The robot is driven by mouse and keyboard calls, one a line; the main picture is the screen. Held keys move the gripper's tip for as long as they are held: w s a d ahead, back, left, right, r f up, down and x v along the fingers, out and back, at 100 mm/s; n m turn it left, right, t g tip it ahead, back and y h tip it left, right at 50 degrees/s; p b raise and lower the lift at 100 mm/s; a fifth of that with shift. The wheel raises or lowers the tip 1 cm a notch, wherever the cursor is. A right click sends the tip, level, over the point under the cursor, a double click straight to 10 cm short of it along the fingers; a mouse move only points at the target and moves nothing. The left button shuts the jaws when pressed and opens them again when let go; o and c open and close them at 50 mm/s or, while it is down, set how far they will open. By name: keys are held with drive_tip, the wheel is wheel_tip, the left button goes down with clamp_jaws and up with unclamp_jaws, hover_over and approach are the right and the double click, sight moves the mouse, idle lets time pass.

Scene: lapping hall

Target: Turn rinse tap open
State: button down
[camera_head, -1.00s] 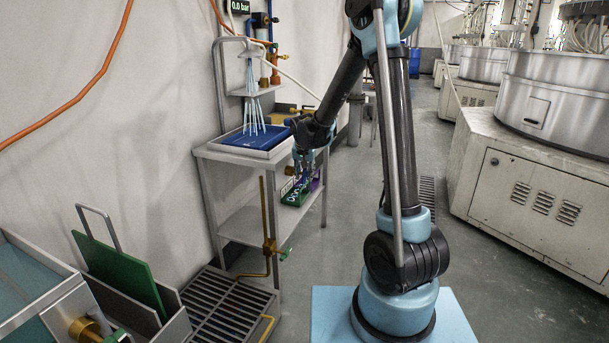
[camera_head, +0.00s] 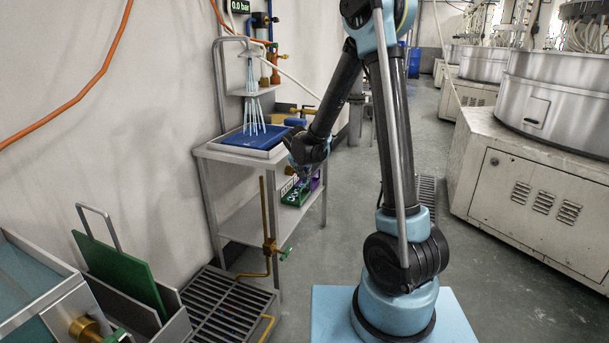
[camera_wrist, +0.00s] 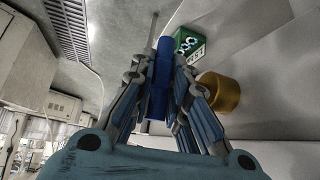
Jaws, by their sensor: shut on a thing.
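The rinse tap shows in the wrist view as a blue handle (camera_wrist: 160,72) beside a round brass body (camera_wrist: 219,92). The long blue handle lies between the two fingers of my gripper (camera_wrist: 157,88), which is shut on it. In the head view my gripper (camera_head: 299,175) is at the right front edge of the rinse stand, partly hidden by my own wrist. The handle cannot be made out clearly there. How far the tap is turned cannot be told.
A brass pipe with a green handle (camera_head: 285,254) stands in front. Lapping machines (camera_head: 530,180) line the right; the aisle floor is clear.

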drive_tip(key=c, duration=1.6)
unclamp_jaws()
drive_tip(key=shift+o, duration=0.2)
drive_tip(key=shift+s+r, duration=0.1)
drive_tip(key=v, duration=1.1)
drive_tip(key=shift+r, duration=0.3)
drive_tip(key=shift+s, duration=0.1)
drive_tip(key=s+d+n+g, duration=0.1)
drive_tip(key=s+d+g, duration=0.3)
drive_tip(key=s+d, duration=1.9)
drive_tip(key=s+d+f, duration=0.1)
drive_tip(key=s+f, duration=0.2)
drive_tip(key=s, duration=0.2)
drive_tip(key=s+d+f+n+g+y, duration=0.1)
drive_tip(key=s+f, duration=0.1)
drive_tip(key=s, duration=0.3)
drive_tip(key=shift+s+f, duration=0.2)
drive_tip(key=shift+f, duration=0.2)
